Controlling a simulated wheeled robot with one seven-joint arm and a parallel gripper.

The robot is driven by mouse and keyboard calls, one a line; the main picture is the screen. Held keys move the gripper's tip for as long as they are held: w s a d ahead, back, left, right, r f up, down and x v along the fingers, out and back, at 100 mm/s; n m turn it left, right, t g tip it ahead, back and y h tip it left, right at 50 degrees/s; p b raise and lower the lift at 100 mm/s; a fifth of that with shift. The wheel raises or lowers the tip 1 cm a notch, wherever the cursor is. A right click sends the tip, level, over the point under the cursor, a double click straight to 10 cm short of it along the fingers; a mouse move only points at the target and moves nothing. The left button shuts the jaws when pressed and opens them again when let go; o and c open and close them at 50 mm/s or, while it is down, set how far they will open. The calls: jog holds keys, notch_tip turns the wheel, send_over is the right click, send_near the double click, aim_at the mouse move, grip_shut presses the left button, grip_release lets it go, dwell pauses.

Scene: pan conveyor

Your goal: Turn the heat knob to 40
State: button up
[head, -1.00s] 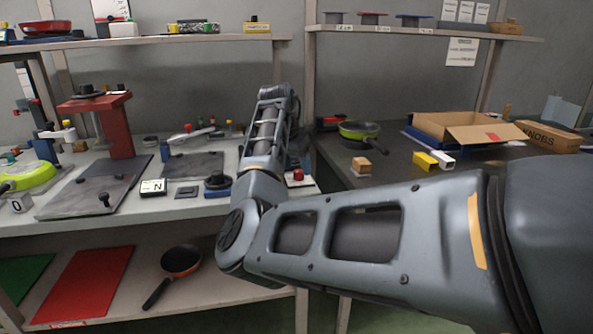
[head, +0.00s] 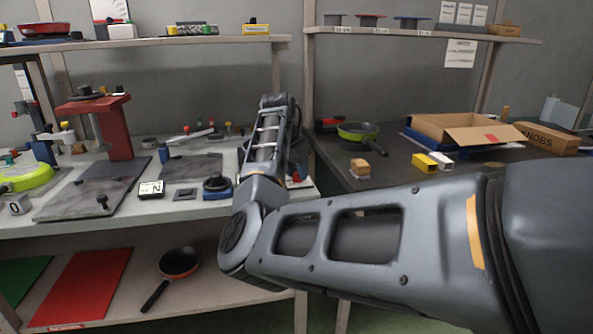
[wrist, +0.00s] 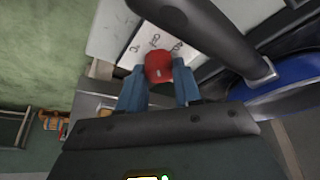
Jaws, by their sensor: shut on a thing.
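The red heat knob (wrist: 158,67) sits on a white panel (wrist: 128,32) with dark markings in the wrist view. My gripper (wrist: 158,82) has its two blue fingers on either side of the knob and is shut on it. In the head view the red knob (head: 295,177) shows only in part beside my arm, at the right end of the workbench (head: 60,222). My gripper is hidden there behind my arm.
A dark handle or bar (wrist: 225,40) crosses close above the panel in the wrist view, with a blue object (wrist: 290,82) at its right. In the head view a dark round part on a blue base (head: 217,187) stands left of my arm. An orange pan (head: 178,263) lies on the lower shelf.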

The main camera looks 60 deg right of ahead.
jog(key=shift+c, duration=0.5)
jog(key=shift+m, duration=0.3)
jog(key=shift+r+m+g+p, duration=0.1)
jog(key=shift+m+g+p, duration=0.2)
jog(key=shift+m+p, duration=0.2)
jog(key=m+g, duration=0.1)
jog(key=m, duration=0.2)
jog(key=shift+w+d+y, duration=0.1)
jog(key=shift+w+y, duration=0.05)
jog(key=shift+y, duration=0.15)
jog(key=m+g+y, duration=0.1)
jog(key=m, duration=0.3)
jog(key=shift+b, duration=0.3)
jog(key=shift+w+d+m+g+y+b, duration=0.1)
jog(key=shift+m+g+y+b, duration=0.5)
jog(key=shift+m, duration=0.9)
